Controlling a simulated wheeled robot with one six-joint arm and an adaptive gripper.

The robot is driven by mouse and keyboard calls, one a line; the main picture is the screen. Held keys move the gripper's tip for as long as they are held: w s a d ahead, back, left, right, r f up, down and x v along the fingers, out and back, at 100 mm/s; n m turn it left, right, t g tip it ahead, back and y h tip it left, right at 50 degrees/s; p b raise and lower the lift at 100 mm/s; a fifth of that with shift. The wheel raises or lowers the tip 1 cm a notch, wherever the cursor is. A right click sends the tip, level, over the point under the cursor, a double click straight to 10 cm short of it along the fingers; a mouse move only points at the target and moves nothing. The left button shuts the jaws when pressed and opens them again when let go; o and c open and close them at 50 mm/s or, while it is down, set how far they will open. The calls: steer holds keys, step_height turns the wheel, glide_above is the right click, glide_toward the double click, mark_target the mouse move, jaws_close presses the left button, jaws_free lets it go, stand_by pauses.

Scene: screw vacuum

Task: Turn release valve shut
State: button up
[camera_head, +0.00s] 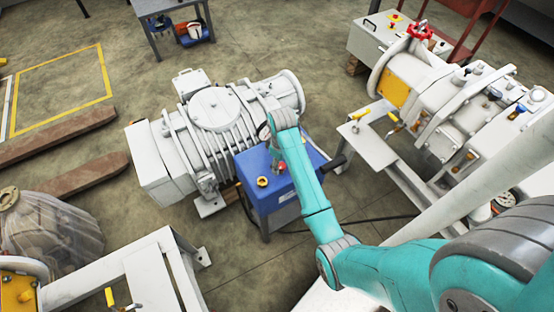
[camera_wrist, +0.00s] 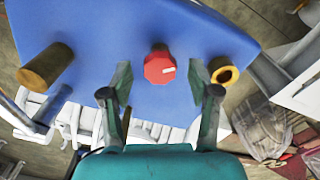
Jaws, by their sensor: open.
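A red knob (camera_wrist: 159,65) with a white mark sits on the blue panel (camera_wrist: 100,22) in the wrist view. The mark is on the knob's right half and lies nearly level. My gripper (camera_wrist: 160,80) is open, with one fingertip on each side of the knob and visible gaps between. I cannot tell how far the tips are above the panel. In the head view the red knob (camera_head: 281,168) is on the blue box (camera_head: 255,212), beside my arm; my fingers are hidden there. No label shows which control is the release valve.
A yellow ring-shaped part (camera_wrist: 225,75) is close to the right finger, and a brown cylinder (camera_wrist: 46,66) stands left on the panel. A grey ribbed pump (camera_head: 215,115) is behind the box.

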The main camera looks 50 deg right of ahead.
steer(key=c, duration=1.2)
steer(key=shift+o, duration=0.2)
steer(key=shift+m, duration=0.4)
steer(key=m, duration=0.3)
steer(key=shift+m, duration=2)
